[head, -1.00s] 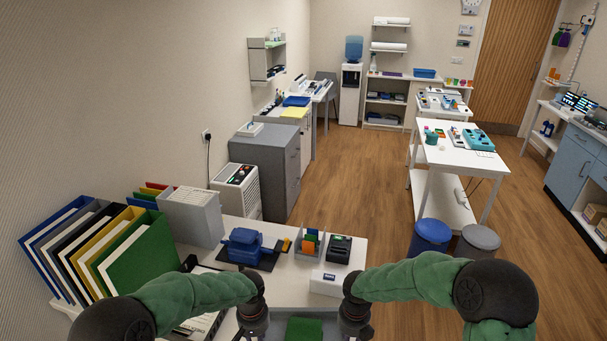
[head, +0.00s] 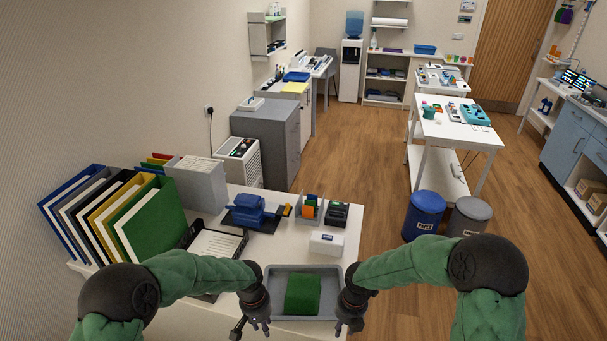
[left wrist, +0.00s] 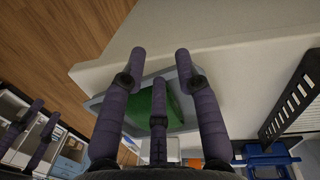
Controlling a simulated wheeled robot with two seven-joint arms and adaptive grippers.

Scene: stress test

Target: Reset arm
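My left gripper (head: 258,327) hangs at the left edge of a grey tray (head: 345,280) on the near desk. Its dark fingers are spread apart in the left wrist view (left wrist: 165,65), with nothing between them. A green folded item (head: 303,294) lies in the tray, and part of it shows behind the fingers in the left wrist view (left wrist: 177,112). My right gripper (head: 346,328) hangs at the tray's right edge. Its fingers look spread and empty, and they also show at the left of the left wrist view (left wrist: 28,130).
The white desk (head: 275,247) holds a black paper tray (head: 217,243), a blue device (head: 249,210), a white box (head: 327,243) and several binders (head: 150,222). A blue bin (head: 424,215) and a grey bin (head: 469,217) stand on the floor to the right. Open floor (head: 350,160) lies beyond.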

